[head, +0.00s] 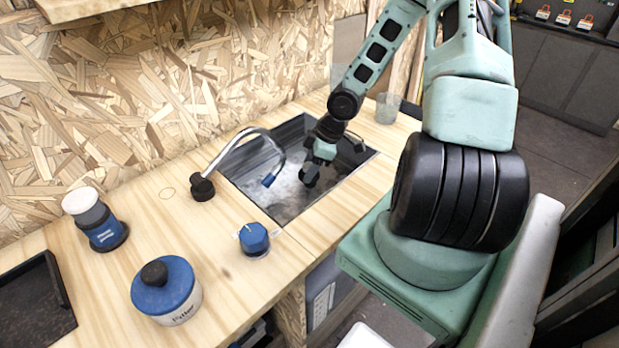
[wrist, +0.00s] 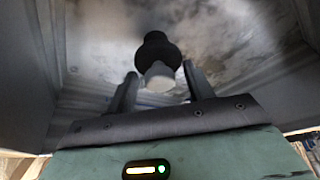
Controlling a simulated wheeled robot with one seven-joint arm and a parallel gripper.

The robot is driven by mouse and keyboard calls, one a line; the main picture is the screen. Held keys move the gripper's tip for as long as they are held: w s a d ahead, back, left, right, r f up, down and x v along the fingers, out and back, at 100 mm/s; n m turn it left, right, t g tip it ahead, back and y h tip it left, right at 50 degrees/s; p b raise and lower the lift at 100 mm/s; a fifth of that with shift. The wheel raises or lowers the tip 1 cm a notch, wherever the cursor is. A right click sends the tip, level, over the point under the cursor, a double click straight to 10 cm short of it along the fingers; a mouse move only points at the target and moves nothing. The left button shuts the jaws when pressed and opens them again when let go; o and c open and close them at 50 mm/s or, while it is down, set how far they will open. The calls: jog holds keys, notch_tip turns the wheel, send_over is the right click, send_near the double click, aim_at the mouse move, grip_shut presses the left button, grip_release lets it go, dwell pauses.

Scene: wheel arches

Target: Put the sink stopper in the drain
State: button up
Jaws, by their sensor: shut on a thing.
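The sink (head: 287,205) is a dark grey metal basin set into the wooden counter. My gripper (head: 309,174) reaches down inside it. In the wrist view my gripper (wrist: 159,82) is shut on a short grey piece, which I take to be the sink stopper (wrist: 159,76). A round black shape (wrist: 157,50) shows just beyond the grey piece. I cannot tell whether it is the stopper's lower part, the drain or a shadow. The drain cannot be clearly made out in either view.
A curved faucet (head: 247,134) with a blue tip arches over the sink's left side. A blue knob (head: 254,239), a blue-lidded jar (head: 166,290) and a blue-and-white container (head: 96,219) stand on the counter (head: 225,290). A clear glass (head: 387,107) stands behind the sink. Basin walls surround my gripper.

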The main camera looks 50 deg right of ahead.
notch_tip(320, 180, down, 3)
jog(key=shift+r+b, duration=0.1)
jog(key=shift+b, duration=0.4)
jog(key=o, duration=1)
jog(key=shift+o, duration=0.2)
